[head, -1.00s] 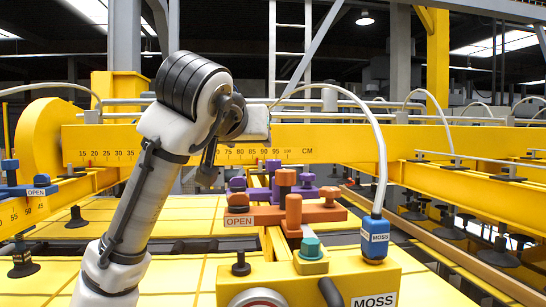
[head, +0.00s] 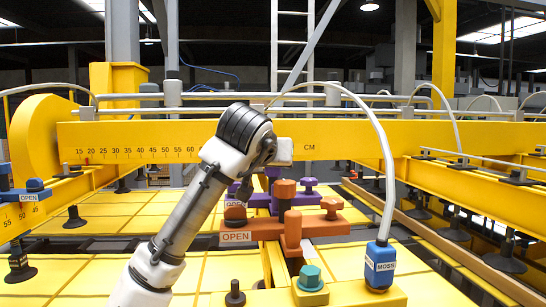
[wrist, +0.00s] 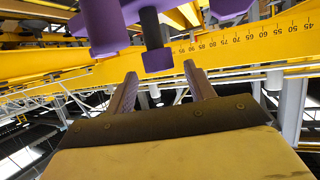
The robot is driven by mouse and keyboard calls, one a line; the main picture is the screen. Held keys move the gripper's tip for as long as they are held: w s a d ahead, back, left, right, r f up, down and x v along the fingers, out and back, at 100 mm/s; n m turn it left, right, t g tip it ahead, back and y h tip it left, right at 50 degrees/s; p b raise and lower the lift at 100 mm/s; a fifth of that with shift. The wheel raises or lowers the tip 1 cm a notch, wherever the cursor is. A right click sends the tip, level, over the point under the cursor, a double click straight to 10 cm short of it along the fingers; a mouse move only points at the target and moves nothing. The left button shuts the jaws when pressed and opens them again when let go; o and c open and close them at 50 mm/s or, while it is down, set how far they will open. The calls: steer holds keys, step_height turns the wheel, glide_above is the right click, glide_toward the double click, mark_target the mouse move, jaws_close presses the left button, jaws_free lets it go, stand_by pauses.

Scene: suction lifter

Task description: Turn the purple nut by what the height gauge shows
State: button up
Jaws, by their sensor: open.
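In the wrist view a purple nut (wrist: 157,60) sits at the end of a dark bolt, beside a larger purple block (wrist: 105,25). My gripper (wrist: 162,85) is open, with its two fingers apart just short of the nut and nothing between them. In the head view a purple clamp (head: 308,192) lies behind the orange clamp, partly covered by my arm. My fingers are hidden there behind my wrist. A scale in CM (head: 140,154) runs along the yellow cross beam; it also shows in the wrist view (wrist: 240,38). I cannot tell a separate height gauge or its reading.
An orange clamp (head: 318,224) labelled OPEN stands close in front of the purple one. A blue MOSS connector (head: 380,266) with a pale hose arches at the right. A teal knob (head: 310,277) stands at the front. Black suction cups (head: 504,255) hang below side beams.

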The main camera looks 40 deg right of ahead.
steer(key=shift+p+x, duration=0.4)
steer(key=shift+x, duration=1.15)
steer(key=c, duration=1)
